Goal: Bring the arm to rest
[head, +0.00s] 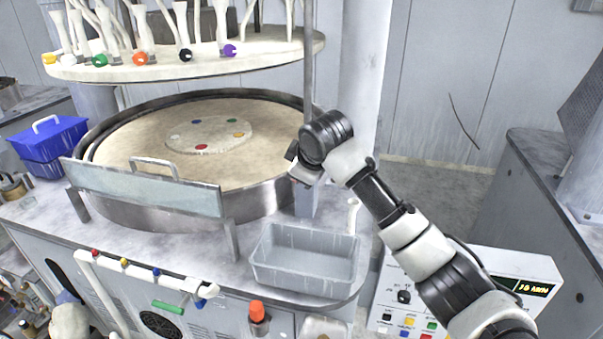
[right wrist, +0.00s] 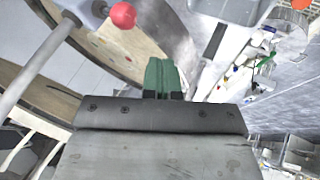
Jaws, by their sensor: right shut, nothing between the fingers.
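My right arm reaches in from the right in the head view, over the front right of the machine. Its gripper (head: 294,160) is beside the right rim of the round platen basin, partly hidden by my wrist. In the right wrist view the green fingers of the gripper (right wrist: 163,78) are together with nothing between them. My left arm and gripper do not show.
The round platen (head: 130,150) lies in a metal basin behind a clear guard (head: 140,190). A grey tray (head: 305,262) stands below my right gripper. A vertical metal pole (head: 308,60) rises close behind it. A control box (head: 520,285) is at lower right.

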